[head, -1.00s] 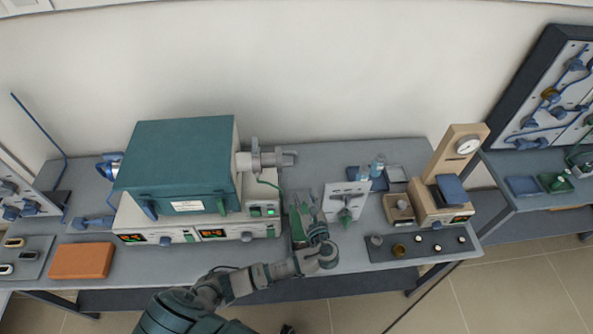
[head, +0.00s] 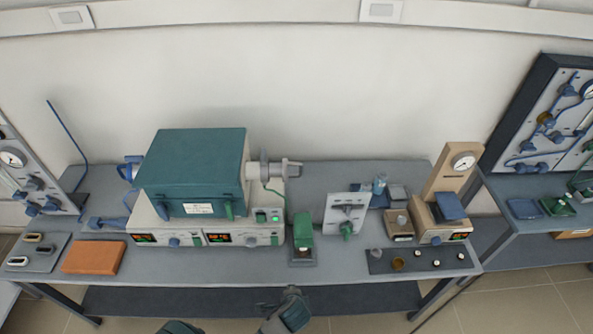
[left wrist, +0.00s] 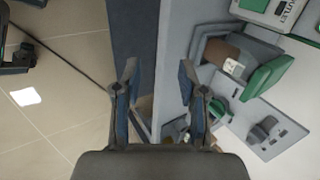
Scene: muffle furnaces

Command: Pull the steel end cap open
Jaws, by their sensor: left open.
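The steel end cap (head: 290,169) is a light grey fitting at the end of the short tube on the right side of the teal furnace (head: 192,168). It sits against the tube in the head view, and I cannot tell whether it is loose. My left gripper (left wrist: 158,85) is open and empty in the left wrist view, over the table's front edge. In the head view only part of my left arm shows at the bottom, well in front of and below the end cap. The end cap does not show in the left wrist view. My right gripper is not in view.
A small green device (head: 303,232) stands on the table, with an upright grey panel (head: 346,213) to its right. The furnace's control base (head: 207,237) has lit displays. An orange block (head: 94,257) lies at front left. A beige gauge stand (head: 447,190) is at right.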

